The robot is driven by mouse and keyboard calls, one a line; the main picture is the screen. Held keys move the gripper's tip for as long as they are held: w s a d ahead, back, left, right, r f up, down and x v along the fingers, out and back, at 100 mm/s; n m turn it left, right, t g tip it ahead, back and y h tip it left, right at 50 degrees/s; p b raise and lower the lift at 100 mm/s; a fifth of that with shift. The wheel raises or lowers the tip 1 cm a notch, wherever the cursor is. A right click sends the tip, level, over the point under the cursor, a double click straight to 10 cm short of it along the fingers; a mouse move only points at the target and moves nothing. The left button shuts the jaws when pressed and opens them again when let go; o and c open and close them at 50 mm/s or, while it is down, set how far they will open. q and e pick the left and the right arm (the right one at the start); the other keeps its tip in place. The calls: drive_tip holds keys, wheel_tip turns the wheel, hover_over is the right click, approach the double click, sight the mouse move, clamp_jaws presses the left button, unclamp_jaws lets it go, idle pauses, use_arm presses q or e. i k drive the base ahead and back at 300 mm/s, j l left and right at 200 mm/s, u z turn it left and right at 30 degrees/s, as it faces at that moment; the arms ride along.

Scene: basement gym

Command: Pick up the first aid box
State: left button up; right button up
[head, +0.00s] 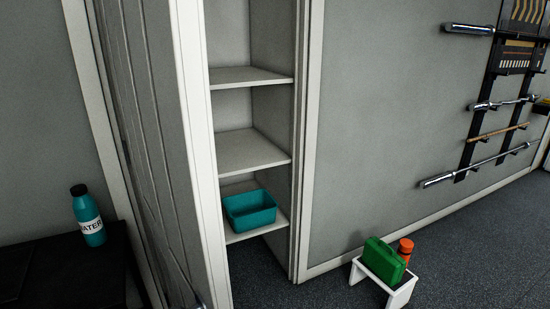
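A green box (384,261), which looks like the first aid box, stands on a small low white stool (402,296) on the floor at the lower right. I see no label on it from here. An orange bottle (405,249) stands right beside it on the stool, partly behind it. Neither of my grippers is in view.
A narrow cupboard with open shelves (250,150) holds a teal bin (250,223) on a low shelf; its door (150,140) stands open to the left. A water bottle (88,217) stands on a dark bench (75,270). Barbells (480,165) hang at right. Floor (470,260) right of the stool is clear.

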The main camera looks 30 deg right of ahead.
sight(380, 257)
drive_tip(key=z, duration=1.7)
drive_tip(key=i+l+z, duration=0.1)
drive_tip(key=i+l, duration=0.2)
drive_tip(key=i+z, duration=0.35)
drive_tip(key=i, duration=0.9)
